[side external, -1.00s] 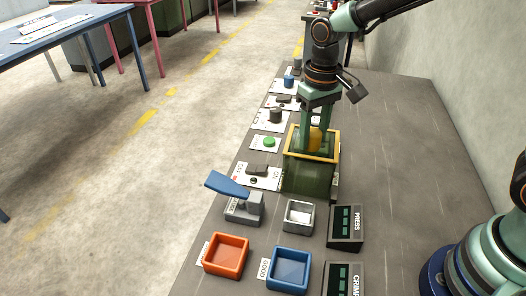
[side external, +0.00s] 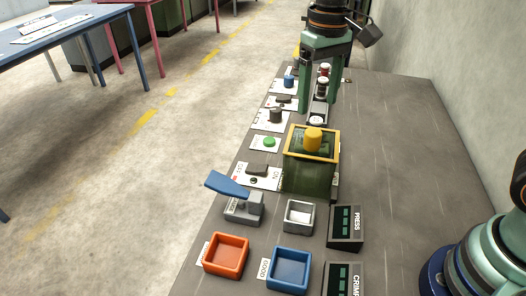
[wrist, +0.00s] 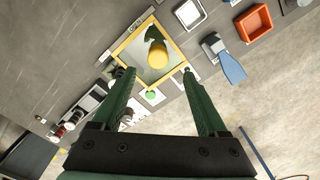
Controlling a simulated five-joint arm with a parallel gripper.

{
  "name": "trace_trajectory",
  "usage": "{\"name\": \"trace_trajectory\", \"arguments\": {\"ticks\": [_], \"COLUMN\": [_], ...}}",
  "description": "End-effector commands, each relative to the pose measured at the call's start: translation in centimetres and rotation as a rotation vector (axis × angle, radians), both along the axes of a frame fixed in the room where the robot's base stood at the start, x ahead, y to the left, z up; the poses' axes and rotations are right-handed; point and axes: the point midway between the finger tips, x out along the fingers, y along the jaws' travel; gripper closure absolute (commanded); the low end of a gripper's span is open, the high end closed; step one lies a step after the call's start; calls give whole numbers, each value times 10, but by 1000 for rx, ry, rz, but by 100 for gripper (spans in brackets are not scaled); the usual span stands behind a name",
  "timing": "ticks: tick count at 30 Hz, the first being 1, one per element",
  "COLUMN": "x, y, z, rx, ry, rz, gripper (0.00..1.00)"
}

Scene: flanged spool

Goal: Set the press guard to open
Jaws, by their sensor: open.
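The press (side external: 310,174) is a green box with a yellow square frame (side external: 290,140) around its top. A yellow cylinder (side external: 313,140) stands upright in the frame, and it also shows in the wrist view (wrist: 158,55). I cannot make out a separate guard panel or its position. A dark lever switch on a white plate (side external: 257,171) lies left of the press; its lettering is too small to read surely. My gripper (side external: 318,107) is open and empty above and beyond the press. In the wrist view its fingers (wrist: 157,73) are spread below the yellow frame.
A blue-handled lever device (side external: 242,200), a grey tray (side external: 298,216), an orange bin (side external: 226,255) and a blue bin (side external: 289,269) stand in front. A PRESS display (side external: 345,228) is at right. A green button (side external: 269,142) and several knobs line the left edge. The bench's right side is clear.

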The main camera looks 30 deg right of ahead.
Motion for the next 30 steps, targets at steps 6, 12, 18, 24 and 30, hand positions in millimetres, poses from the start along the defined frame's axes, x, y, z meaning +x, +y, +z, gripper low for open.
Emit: {"name": "trace_trajectory", "arguments": {"ticks": [6, 12, 18, 24, 30], "x": [0, 0, 0, -12, -41], "y": [0, 0, 0, -15, -49], "z": [24, 27, 27, 34, 39], "rx": [0, 0, 0, 13, 30], "ry": [-2, 1, -1, -59, -202], "rz": [1, 1, 0, -3, -6], "gripper": [24, 24, 24, 24, 24]}}
